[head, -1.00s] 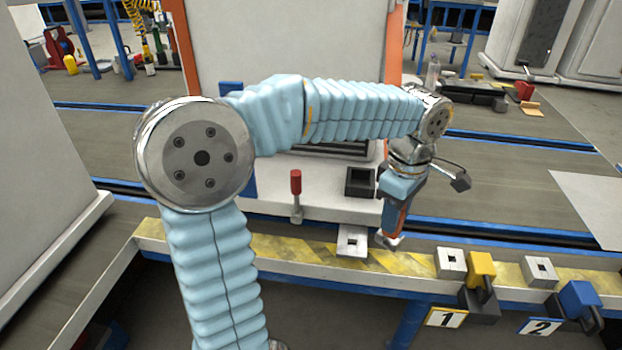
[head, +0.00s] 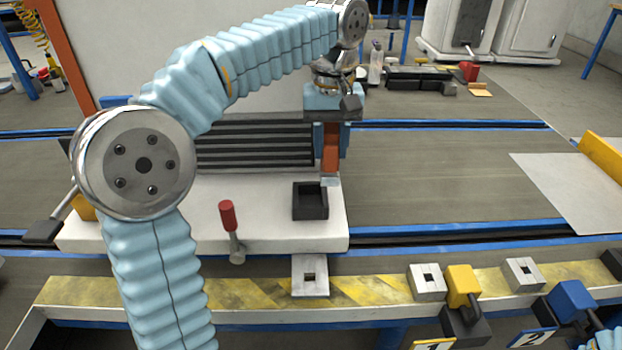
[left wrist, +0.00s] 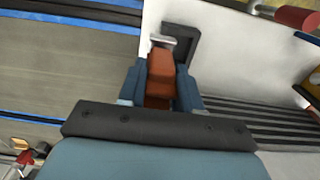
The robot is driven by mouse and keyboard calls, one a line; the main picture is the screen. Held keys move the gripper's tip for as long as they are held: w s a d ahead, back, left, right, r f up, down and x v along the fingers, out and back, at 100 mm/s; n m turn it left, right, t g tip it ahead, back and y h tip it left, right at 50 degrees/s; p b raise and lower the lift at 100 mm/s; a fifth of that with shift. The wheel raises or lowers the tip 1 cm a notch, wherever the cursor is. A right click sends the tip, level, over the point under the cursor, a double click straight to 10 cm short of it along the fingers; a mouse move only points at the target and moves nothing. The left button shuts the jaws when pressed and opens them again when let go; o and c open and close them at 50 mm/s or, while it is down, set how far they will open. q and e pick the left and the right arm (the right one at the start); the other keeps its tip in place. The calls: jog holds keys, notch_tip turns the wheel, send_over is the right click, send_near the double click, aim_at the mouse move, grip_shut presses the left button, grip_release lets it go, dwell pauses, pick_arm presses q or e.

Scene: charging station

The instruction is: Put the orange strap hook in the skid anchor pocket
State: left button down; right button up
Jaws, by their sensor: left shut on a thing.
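My left gripper (head: 331,148) is shut on the orange strap hook (head: 330,160), which hangs down with its silver metal tip lowest. The skid anchor pocket (head: 311,214) is a black square-walled pocket on the white skid deck. In the head view the hook's tip shows at the pocket's back right corner. In the left wrist view the hook (left wrist: 160,75) sits between the blue fingers, and its tip overlaps part of the black pocket (left wrist: 205,45). The tip's height above the pocket cannot be told. My right gripper is not in view.
A red-handled lever (head: 228,218) stands left of the pocket on the skid (head: 180,235). A ribbed dark panel (head: 255,145) rises behind. The yellow-striped rail (head: 250,292) in front carries grey square-holed blocks (head: 428,281) and yellow and blue connectors (head: 463,286).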

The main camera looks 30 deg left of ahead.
pick_arm(q)
jog(key=shift+s+a+f+b, duration=0.1)
jog(key=shift+a+f+b, duration=0.15)
jog(key=shift+a+f, duration=0.8)
jog(key=shift+w+a+f+b, duration=0.1)
jog(key=shift+a+f+b, duration=0.2)
jog(key=shift+f, duration=1.45)
jog(key=shift+s+a+f+b, duration=0.15)
jog(key=shift+a+f, duration=0.55)
jog(key=shift+f, duration=0.7)
jog(key=shift+f, duration=0.2)
jog(key=c, duration=0.8)
grip_release()
notch_tip(320, 180, up, 12)
jog(key=p, duration=0.3)
jog(key=shift+r, duration=0.2)
